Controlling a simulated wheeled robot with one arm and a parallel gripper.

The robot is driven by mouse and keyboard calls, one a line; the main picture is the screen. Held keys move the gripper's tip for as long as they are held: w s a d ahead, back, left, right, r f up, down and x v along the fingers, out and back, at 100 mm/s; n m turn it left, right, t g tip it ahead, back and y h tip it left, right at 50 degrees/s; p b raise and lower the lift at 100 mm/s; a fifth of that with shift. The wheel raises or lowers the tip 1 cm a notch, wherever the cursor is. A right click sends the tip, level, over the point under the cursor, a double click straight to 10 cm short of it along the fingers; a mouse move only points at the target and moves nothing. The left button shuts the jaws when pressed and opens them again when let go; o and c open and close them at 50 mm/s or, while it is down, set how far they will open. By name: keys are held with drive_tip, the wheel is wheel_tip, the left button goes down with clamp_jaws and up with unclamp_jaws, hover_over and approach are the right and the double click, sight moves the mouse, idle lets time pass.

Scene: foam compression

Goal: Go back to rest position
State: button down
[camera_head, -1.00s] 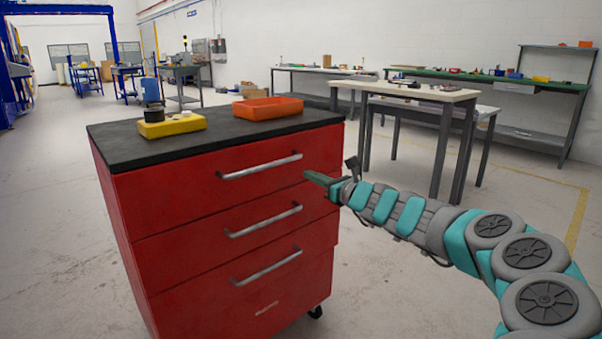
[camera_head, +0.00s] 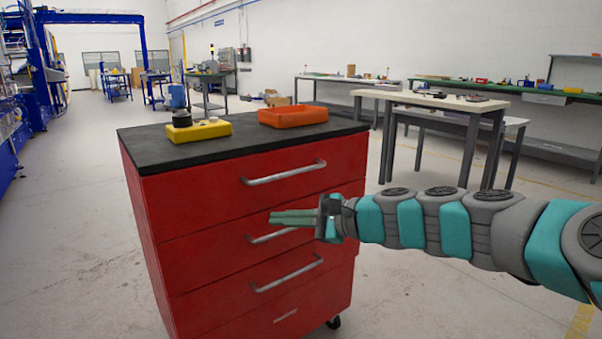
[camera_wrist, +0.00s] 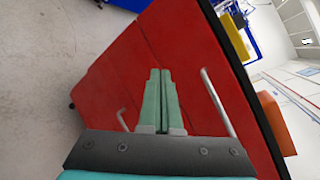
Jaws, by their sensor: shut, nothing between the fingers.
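My gripper (camera_head: 293,217) has green fingers pressed together and empty. In the head view it points left, in front of the red drawer cabinet (camera_head: 190,205) and partly covering its middle handle. The wrist view shows the shut fingers (camera_wrist: 158,100) with the tilted red cabinet front (camera_wrist: 125,75) beyond them. A yellow block (camera_head: 199,131) with a dark round-topped piece (camera_head: 182,119) on it sits on the cabinet's black top. An orange tray (camera_head: 293,116) sits to its right. I cannot tell whether the gripper touches the cabinet.
A light-topped table (camera_head: 430,98) stands behind and right of the cabinet. A green-topped bench (camera_head: 450,84) and another bench line the white wall. The floor (camera_head: 75,250) left of the cabinet is clear. Blue frames stand at the far left.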

drive_tip(key=s+f+n+g+h, duration=0.3)
drive_tip(key=s+f+n, duration=0.25)
drive_tip(key=s, duration=0.45)
drive_tip(key=s+f+n+g+h, duration=0.25)
drive_tip(key=s+f+n, duration=0.35)
drive_tip(key=s, duration=0.4)
drive_tip(key=s+d+f+n+g+h, duration=0.1)
drive_tip(key=s+d+f+h, duration=0.3)
drive_tip(key=s+d, duration=0.3)
drive_tip(key=s+d+f+n+g+h, duration=0.1)
drive_tip(key=s+d+f+h, duration=0.3)
drive_tip(key=s+d, duration=0.4)
drive_tip(key=d+f+g, duration=0.1)
drive_tip(key=d, duration=0.1)
drive_tip(key=shift+d+f, duration=0.25)
drive_tip(key=shift+d, duration=0.1)
drive_tip(key=shift+n, duration=0.25)
